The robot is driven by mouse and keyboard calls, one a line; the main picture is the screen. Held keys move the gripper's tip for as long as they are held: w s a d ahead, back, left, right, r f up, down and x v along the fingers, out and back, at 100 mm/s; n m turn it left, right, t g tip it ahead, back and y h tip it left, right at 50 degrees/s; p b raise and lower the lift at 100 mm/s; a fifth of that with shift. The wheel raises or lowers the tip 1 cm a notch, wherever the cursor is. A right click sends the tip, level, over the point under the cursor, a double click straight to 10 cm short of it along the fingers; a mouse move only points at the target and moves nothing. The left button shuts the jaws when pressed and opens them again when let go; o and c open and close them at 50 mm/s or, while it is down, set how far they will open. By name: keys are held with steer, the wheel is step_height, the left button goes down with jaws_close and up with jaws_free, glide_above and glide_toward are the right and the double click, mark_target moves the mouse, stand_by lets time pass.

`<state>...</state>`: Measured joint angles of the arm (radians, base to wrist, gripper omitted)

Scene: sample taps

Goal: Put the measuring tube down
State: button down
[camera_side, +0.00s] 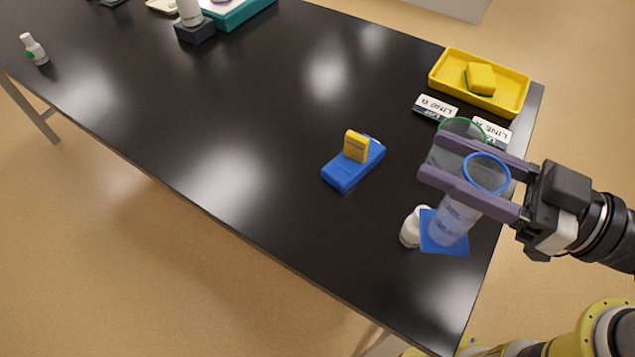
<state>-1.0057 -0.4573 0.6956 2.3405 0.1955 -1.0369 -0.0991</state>
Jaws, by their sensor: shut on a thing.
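A clear measuring tube with a blue rim (455,218) is at the right end of the table, slightly tilted in the picture. My gripper (431,157) comes in from the right, and its two purple-grey fingers are shut on the tube just below the rim. The tube's lower end appears over a blue square mat (454,249); I cannot tell whether it touches it. A clear vessel with a green rim (462,121) stands behind the fingers, which partly hide it.
A small white bottle (410,232) stands close left of the mat. Two label signs (436,107) (492,131) and a yellow tray (507,104) holding a sponge (481,77) are behind. A blue device with a yellow block (353,168) lies left. The table's middle is clear.

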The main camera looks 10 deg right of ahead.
steer(key=r+x, duration=0.1)
steer(key=x, duration=1.2)
steer(key=w+a+f, duration=1.1)
steer(key=f, duration=0.4)
steer(key=shift+w+a+f+m+t+h, duration=0.3)
steer(key=shift+w+h, duration=0.05)
steer(key=shift+h, duration=0.05)
steer(key=shift+f, duration=0.2)
steer(key=shift+c, duration=1.4)
jaws_free()
steer(key=shift+r, duration=0.1)
